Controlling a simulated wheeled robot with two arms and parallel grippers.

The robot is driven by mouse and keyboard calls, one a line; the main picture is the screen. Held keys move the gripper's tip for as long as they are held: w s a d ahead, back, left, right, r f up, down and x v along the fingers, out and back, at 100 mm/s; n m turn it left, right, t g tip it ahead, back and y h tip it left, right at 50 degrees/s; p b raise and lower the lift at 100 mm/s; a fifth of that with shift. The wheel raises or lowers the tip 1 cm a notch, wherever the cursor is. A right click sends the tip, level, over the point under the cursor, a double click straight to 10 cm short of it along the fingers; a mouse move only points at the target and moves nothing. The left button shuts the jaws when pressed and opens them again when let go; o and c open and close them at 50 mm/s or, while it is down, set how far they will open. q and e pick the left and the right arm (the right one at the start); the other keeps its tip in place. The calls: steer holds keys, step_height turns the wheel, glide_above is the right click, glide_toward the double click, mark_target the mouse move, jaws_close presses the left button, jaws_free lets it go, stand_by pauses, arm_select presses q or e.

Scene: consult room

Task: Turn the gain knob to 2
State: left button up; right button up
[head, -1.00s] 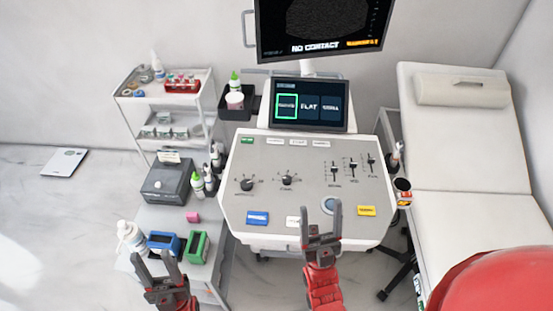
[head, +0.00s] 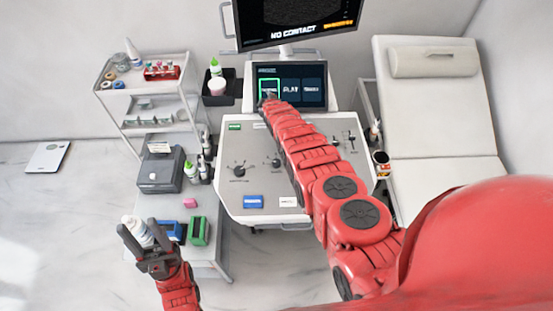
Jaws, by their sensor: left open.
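The grey control panel (head: 258,185) of the console has two dark knobs on its left half. The left knob (head: 239,170) is in clear view. The other knob (head: 276,162) sits just left of my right arm. Their labels are too small to read, so I cannot tell which is gain. My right gripper (head: 267,97) is at the lower left of the touchscreen (head: 300,85), over its green-outlined left tile. Its jaws are too small to judge, and contact is unclear. My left gripper (head: 142,238) is open and empty, in front of a white bottle (head: 138,230).
My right arm hides part of the sliders (head: 350,140) and the panel's right side. A side table (head: 160,207) carries a blue holder (head: 173,231), a green holder (head: 199,230) and a grey box (head: 160,175). An exam couch (head: 430,130) stands right.

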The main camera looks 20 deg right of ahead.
steer(key=s+r+n+g, duration=0.2)
steer(key=s+n+g, duration=0.1)
steer(key=s+g, duration=0.4)
step_height(320, 180, up, 5)
steer(key=n+g+y, duration=0.1)
steer(key=n+g, duration=0.1)
steer(key=g, duration=0.2)
glide_above(276, 162)
step_height(276, 162, down, 9)
steer(key=b, duration=0.9)
steer(key=shift+d, duration=0.1)
step_height(276, 162, down, 6)
steer(key=p, duration=0.3)
steer(key=shift+f, duration=0.1)
steer(key=shift+f+p, duration=0.55)
steer(key=shift+f, duration=0.5)
jaws_close()
